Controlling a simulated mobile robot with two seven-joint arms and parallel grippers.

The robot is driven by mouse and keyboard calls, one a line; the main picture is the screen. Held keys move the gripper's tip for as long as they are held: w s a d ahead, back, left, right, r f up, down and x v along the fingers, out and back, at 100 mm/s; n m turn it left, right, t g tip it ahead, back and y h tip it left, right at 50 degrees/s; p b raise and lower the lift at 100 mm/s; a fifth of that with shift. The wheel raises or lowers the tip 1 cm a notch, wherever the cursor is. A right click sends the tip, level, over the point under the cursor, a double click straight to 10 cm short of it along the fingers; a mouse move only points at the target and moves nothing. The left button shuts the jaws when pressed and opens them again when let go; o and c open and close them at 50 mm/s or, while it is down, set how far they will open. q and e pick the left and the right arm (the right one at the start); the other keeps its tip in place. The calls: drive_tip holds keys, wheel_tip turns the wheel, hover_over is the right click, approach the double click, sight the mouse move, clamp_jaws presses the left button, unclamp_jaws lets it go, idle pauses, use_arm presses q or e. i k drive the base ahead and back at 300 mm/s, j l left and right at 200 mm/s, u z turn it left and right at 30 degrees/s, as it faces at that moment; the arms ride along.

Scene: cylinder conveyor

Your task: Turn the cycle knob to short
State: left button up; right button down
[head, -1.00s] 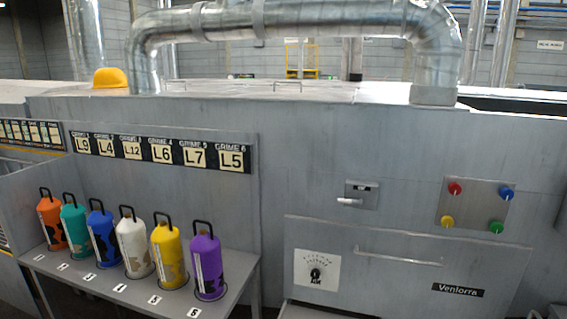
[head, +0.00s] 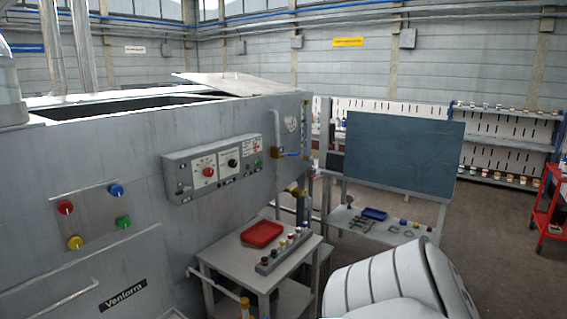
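A grey control box (head: 214,168) is fixed to the front of the grey machine. It carries a red knob (head: 207,171) on a white dial and a black knob (head: 233,163) on a white plate to its right. Green buttons sit at both ends of the box. The labels are too small to read, so I cannot tell which knob is the cycle knob or where either points. Neither gripper is in view. A white ribbed part of my own body fills the lower right.
A panel (head: 92,217) with red, blue, yellow and green buttons is left of the box. A small table (head: 225,254) with a red tray (head: 262,234) stands below it. A blue-grey board (head: 404,149) stands behind. A red cart (head: 545,212) is at the right edge.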

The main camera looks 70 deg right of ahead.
sight(233, 163)
drive_tip(key=z, duration=1.95)
drive_tip(key=i+l+u, duration=0.25)
drive_tip(key=i+l, duration=0.15)
drive_tip(key=i, duration=0.25)
drive_tip(key=i+l+u, duration=0.25)
drive_tip(key=i+l, duration=0.3)
drive_tip(key=i, duration=0.05)
